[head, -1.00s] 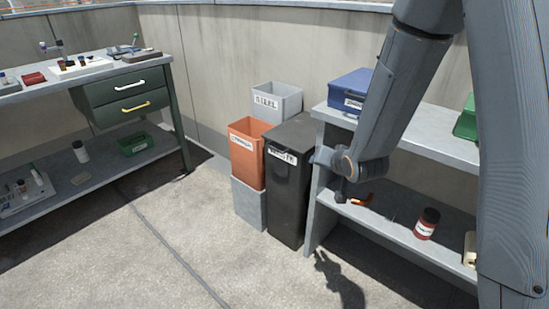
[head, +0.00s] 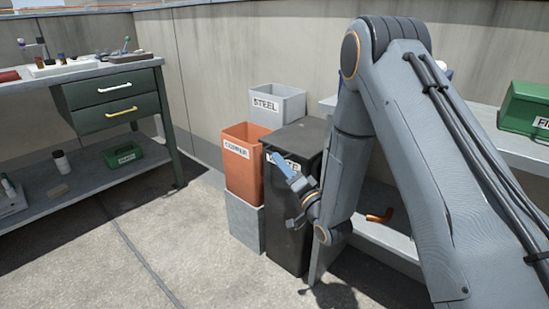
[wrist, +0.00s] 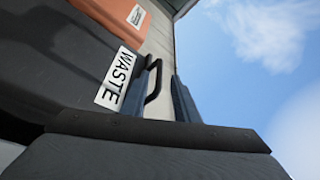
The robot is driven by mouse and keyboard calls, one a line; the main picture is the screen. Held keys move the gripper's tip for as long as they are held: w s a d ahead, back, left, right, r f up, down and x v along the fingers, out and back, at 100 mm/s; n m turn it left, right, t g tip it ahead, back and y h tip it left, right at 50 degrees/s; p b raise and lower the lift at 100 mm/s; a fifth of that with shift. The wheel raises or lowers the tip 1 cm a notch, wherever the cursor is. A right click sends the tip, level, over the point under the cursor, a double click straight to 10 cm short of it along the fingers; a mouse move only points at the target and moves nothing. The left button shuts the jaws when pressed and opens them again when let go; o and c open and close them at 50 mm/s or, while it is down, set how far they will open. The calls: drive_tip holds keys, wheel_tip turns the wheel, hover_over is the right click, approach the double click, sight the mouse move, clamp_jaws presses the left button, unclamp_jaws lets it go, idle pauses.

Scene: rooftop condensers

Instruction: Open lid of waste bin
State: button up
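The black waste bin (head: 287,220) stands on the floor with its flat lid (head: 306,133) down. Its white WASTE label is partly hidden by my gripper in the head view. The label (wrist: 117,77) and a black bar handle (wrist: 153,82) on the bin's front show clearly in the wrist view. My gripper (head: 270,165) is at the upper front of the bin. In the wrist view my gripper (wrist: 160,95) has its fingers apart, with the handle appearing between them. A gap shows between the handle and the right finger; I cannot tell contact on the other side.
The orange copper bin (head: 241,167) and grey steel bin (head: 279,103) stand close beside and behind. A shelf unit (head: 385,240) with a green box (head: 525,110) is right of the bin. A workbench (head: 90,77) with drawers stands left. Open floor lies in front.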

drive_tip(key=shift+b+x, duration=0.45)
drive_tip(key=shift+x, duration=2.1)
clamp_jaws()
